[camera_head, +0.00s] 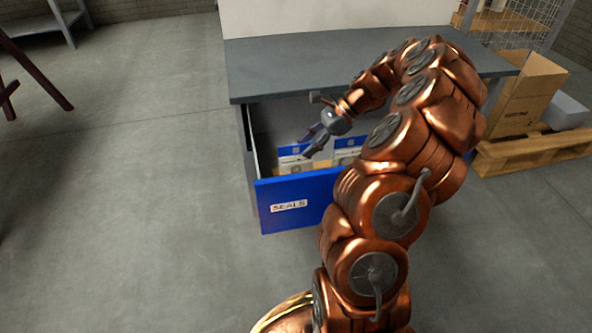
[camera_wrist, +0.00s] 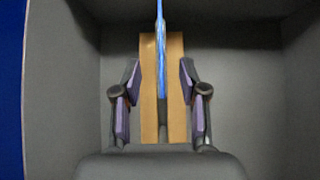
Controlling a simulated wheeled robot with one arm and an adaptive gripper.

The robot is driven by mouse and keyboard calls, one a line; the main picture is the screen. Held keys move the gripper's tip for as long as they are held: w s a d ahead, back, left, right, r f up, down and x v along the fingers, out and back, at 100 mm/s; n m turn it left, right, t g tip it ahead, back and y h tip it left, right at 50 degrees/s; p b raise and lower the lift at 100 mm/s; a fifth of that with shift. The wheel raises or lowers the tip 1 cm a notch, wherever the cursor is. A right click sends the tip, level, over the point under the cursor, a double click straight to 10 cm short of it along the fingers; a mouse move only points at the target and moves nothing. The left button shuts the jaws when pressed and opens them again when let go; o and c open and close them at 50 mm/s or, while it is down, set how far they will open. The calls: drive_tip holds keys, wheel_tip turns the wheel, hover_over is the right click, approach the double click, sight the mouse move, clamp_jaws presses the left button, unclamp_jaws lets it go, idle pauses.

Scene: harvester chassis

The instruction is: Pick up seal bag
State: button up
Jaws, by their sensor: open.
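Seal bags stand in the open blue drawer marked SEALS (camera_head: 289,206). In the head view one bag (camera_head: 293,151) with a blue and white face is at the left, and another (camera_head: 347,146) is to its right. My gripper (camera_head: 311,144) points down into the drawer at these bags and hides part of them. In the wrist view a thin blue bag (camera_wrist: 161,48) shows edge-on, with a tan strip (camera_wrist: 149,90) on both sides of it. My open gripper (camera_wrist: 160,80) has one finger on each side, apart from the bag.
The grey worktop (camera_head: 275,66) overhangs the drawer close to my arm. The drawer's blue front (camera_wrist: 11,90) is at the left of the wrist view, with bare grey drawer floor around. A pallet (camera_head: 535,150) with a cardboard box (camera_head: 525,95) stands right.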

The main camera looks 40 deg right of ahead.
sight(296, 154)
drive_tip(key=b+x, duration=0.2)
drive_tip(key=x, duration=0.3)
drive_tip(key=shift+b, duration=0.3)
